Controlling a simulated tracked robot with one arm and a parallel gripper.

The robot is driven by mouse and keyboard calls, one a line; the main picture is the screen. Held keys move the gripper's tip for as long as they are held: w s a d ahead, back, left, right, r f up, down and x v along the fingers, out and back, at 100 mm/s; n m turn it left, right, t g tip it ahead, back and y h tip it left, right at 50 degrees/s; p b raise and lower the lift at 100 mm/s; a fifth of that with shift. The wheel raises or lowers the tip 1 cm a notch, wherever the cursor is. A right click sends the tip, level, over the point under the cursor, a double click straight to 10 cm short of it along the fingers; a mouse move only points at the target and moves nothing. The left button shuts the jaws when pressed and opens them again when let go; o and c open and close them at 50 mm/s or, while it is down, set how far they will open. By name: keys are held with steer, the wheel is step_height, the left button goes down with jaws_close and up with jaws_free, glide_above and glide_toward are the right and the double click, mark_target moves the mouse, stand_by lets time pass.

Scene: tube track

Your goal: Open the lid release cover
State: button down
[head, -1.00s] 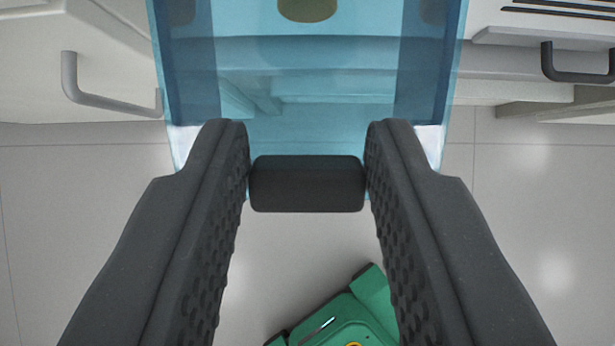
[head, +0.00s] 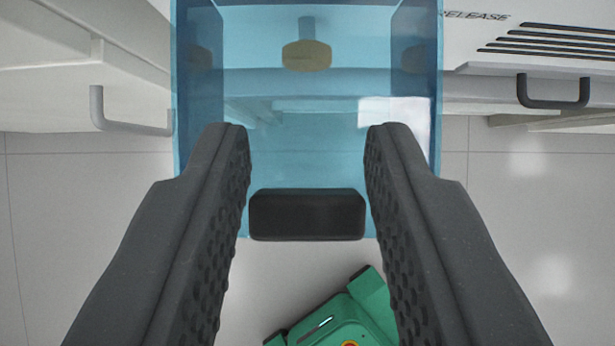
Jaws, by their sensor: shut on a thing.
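The lid release cover (head: 300,110) is a clear blue box-like cover in the upper middle of the head view. Through it I see a yellowish knob (head: 306,56) on a short stem. A black block-shaped handle (head: 307,215) sits at the cover's lower edge. My gripper (head: 307,140) has one finger on each side of the handle and is shut on it. The handle lies between the finger pads, a little back from the fingertips.
A white panel with dark slots (head: 555,42) and lettering ending in "RELEASE" is at the upper right. A dark bar handle (head: 553,92) is below it. A grey bar handle (head: 130,115) is at the left. A green device (head: 345,320) is at the bottom, above pale floor.

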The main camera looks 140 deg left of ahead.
steer(key=shift+d+r, duration=0.1)
steer(key=shift+d, duration=0.05)
steer(key=c, duration=1)
jaws_free()
steer(key=shift+c, duration=0.2)
steer(key=b+v, duration=0.2)
steer(key=v, duration=1.1)
steer(key=shift+s+a+r+b, duration=0.15)
steer(key=shift+a+b, duration=0.05)
steer(key=shift+b, duration=0.1)
steer(key=shift+r, duration=0.1)
